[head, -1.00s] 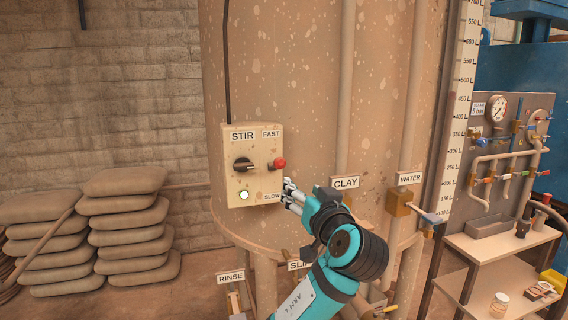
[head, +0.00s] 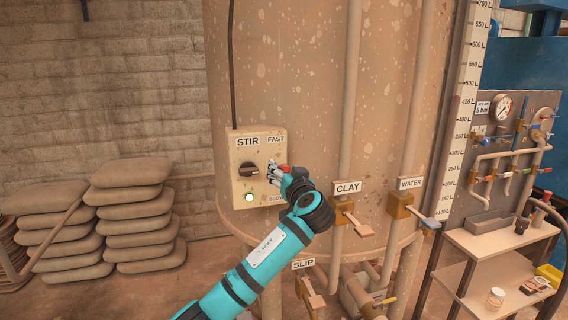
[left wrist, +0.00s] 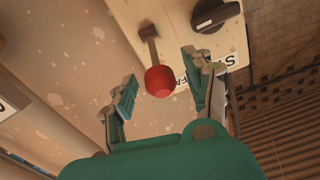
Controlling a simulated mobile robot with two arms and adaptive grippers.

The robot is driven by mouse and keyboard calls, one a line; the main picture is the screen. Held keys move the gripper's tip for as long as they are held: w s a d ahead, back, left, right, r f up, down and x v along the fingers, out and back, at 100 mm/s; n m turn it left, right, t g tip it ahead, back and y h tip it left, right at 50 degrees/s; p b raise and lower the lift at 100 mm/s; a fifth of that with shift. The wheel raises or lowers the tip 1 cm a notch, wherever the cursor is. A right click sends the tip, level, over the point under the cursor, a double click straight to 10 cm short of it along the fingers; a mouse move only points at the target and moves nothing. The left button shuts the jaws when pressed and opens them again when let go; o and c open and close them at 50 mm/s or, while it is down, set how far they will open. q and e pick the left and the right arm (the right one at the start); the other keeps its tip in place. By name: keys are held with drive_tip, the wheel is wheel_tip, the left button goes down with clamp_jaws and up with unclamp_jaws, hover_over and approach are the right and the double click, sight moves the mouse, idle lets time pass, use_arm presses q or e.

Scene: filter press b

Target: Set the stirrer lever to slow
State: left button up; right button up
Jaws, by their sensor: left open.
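The stirrer lever ends in a red knob, mostly hidden behind my gripper in the head view. In the left wrist view the red knob (left wrist: 159,81) and its metal stem show between my open fingers, with no contact visible. The lever sits on the beige STIR box (head: 239,185), between the FAST label (head: 276,140) and the SLOW label (head: 276,199). My left gripper (head: 273,173) is open at the right side of the box, around the knob; in the left wrist view its fingertips (left wrist: 157,72) stand on either side. My right gripper is not in view.
The large tank (head: 300,60) stands behind. The CLAY valve (head: 344,212) and the WATER valve (head: 400,206) are to the right. Stacked sacks (head: 131,205) lie at the left.

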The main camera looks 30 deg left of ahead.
use_arm(q)
drive_tip(key=shift+w+a, duration=0.3)
drive_tip(key=shift+a, duration=0.05)
clamp_jaws()
idle(0.3)
